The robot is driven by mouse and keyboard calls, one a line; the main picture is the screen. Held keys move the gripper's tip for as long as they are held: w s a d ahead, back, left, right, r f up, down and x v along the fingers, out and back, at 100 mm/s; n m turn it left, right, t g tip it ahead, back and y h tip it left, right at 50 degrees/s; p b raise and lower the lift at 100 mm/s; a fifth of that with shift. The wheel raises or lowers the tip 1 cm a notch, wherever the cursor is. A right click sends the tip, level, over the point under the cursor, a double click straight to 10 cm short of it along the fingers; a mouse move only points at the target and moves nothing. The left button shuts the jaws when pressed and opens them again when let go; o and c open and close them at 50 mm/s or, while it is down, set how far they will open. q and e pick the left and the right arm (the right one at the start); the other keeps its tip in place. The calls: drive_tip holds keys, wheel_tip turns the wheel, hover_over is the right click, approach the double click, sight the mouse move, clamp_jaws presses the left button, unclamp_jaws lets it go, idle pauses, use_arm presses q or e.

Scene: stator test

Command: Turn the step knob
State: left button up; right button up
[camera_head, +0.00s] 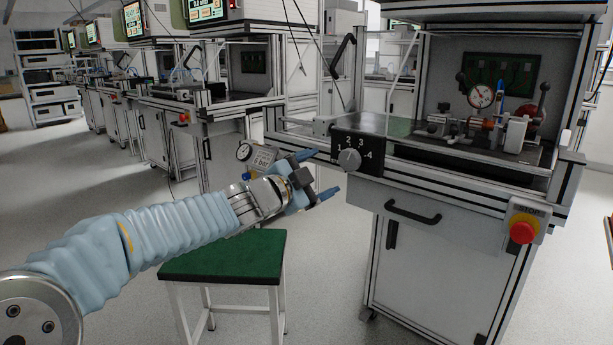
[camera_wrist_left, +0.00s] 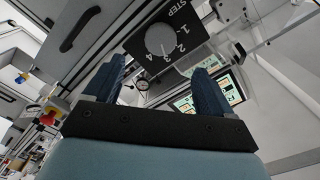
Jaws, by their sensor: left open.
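The step knob (camera_head: 349,159) is a round grey dial on a black plate (camera_head: 371,170) with numbers 1 to 4, on the front left edge of the test bench. In the left wrist view the knob (camera_wrist_left: 160,39) shows ahead of the fingers, above the gap between them, on the plate marked STEP. My left gripper (camera_head: 318,174) is open with blue fingers, just left of the knob in the head view. In the left wrist view nothing is between its fingers (camera_wrist_left: 157,84). The gripper appears apart from the knob. My right gripper is not in view.
A pressure gauge (camera_head: 244,152) shows behind my left wrist. A red stop button (camera_head: 522,232) and a black drawer handle (camera_head: 412,212) are on the bench front. A green-topped stool (camera_head: 222,256) stands below my arm. A dial instrument (camera_head: 481,96) and fixture stand on the bench top.

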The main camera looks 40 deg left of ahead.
use_arm(q)
drive_tip(key=s, duration=0.4)
drive_tip(key=shift+a, duration=0.15)
drive_tip(key=w+d+f+n+g+h+p, duration=0.15)
drive_tip(key=w+d+f, duration=0.25)
drive_tip(key=f, duration=0.6)
drive_tip(key=w+d+f+n+g+p, duration=0.1)
drive_tip(key=w+d+f+n+g, duration=0.25)
drive_tip(key=f, duration=0.55)
drive_tip(key=s+d+f+n+g, duration=0.2)
drive_tip(key=d+f, duration=0.3)
drive_tip(key=f, duration=0.5)
drive_tip(key=s+d+f+n+g, duration=0.1)
drive_tip(key=s+d+f+g, duration=0.3)
drive_tip(key=f, duration=0.6)
drive_tip(key=s+d+f+n+g+p, duration=0.1)
drive_tip(key=s+d+f+n+g, duration=0.1)
drive_tip(key=s+d+f, duration=0.3)
drive_tip(key=s+d+f+n+g+h+p, duration=0.1)
drive_tip(key=s+d+f+g, duration=0.3)
drive_tip(key=s+f, duration=0.8)
drive_tip(key=shift+s+d+n, duration=0.45)
drive_tip(key=shift+d+n, duration=0.3)
drive_tip(key=shift+n, duration=0.05)
